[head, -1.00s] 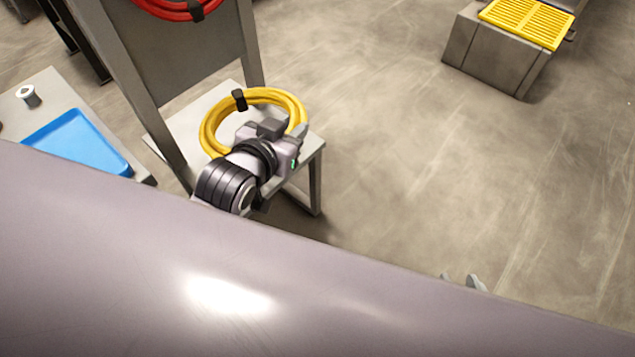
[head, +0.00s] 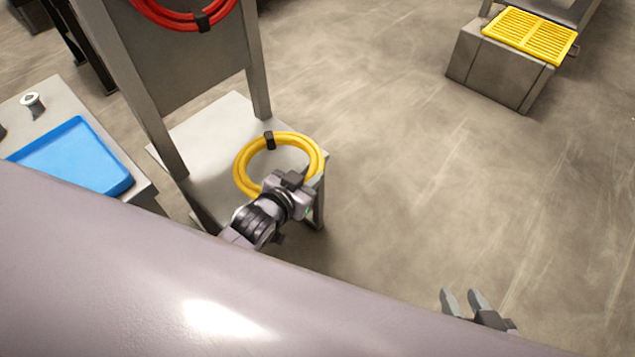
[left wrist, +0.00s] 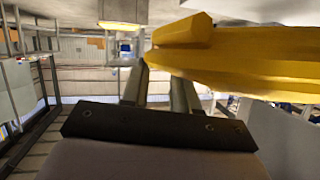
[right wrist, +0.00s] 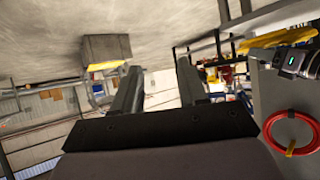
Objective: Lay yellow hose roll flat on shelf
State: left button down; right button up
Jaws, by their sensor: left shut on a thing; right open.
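The yellow hose roll (head: 242,168) is a ring with a black strap at its far side. In the head view it appears over the front right part of the grey shelf (head: 205,135), its right side near the shelf's edge. My left gripper (head: 299,187) is shut on the ring's near right side. In the left wrist view the hose (left wrist: 235,62) looks roughly level across the fingers. It also shows nearly edge-on in the right wrist view (right wrist: 278,38). I cannot tell whether it touches the shelf. My right gripper (head: 462,298) is open and empty over the floor.
A red hose roll (head: 165,18) hangs on the upright panel (head: 185,65) behind the shelf. A blue tray (head: 80,160) lies on a bench at the left. A grey box with a yellow grate (head: 530,36) stands at the far right. The floor between is clear.

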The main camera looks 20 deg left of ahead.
pick_arm(q)
jog(key=w+a+b, duration=0.1)
jog(key=a, duration=0.1)
jog(key=w+a+f+b, duration=0.1)
jog(key=a+b, duration=0.1)
jog(key=a, duration=0.1)
jog(key=w+a+f+b, duration=0.1)
jog(key=a, duration=0.1)
jog(key=shift+a, duration=0.15)
jog(key=shift+w+a+f+b, duration=0.15)
jog(key=shift+a+f+b, duration=0.05)
jog(key=shift+f+b, duration=1)
jog(key=shift+f, duration=0.7)
pick_arm(e)
jog(key=shift+w+a+r+t+y, duration=0.15)
jog(key=shift+w+a+y, duration=0.25)
jog(key=shift+a, duration=0.45)
jog(key=shift+w+a+t+y, duration=0.1)
jog(key=shift+w+a+y, duration=0.3)
jog(key=shift+a, duration=0.45)
jog(key=shift+w+a+r+t+y, duration=0.15)
jog(key=shift+w+a+y, duration=0.25)
jog(key=shift+a, duration=0.45)
jog(key=shift+s+f, duration=0.1)
pick_arm(q)
jog(key=c, duration=0.8)
grip_release()
jog(key=shift+f, duration=0.1)
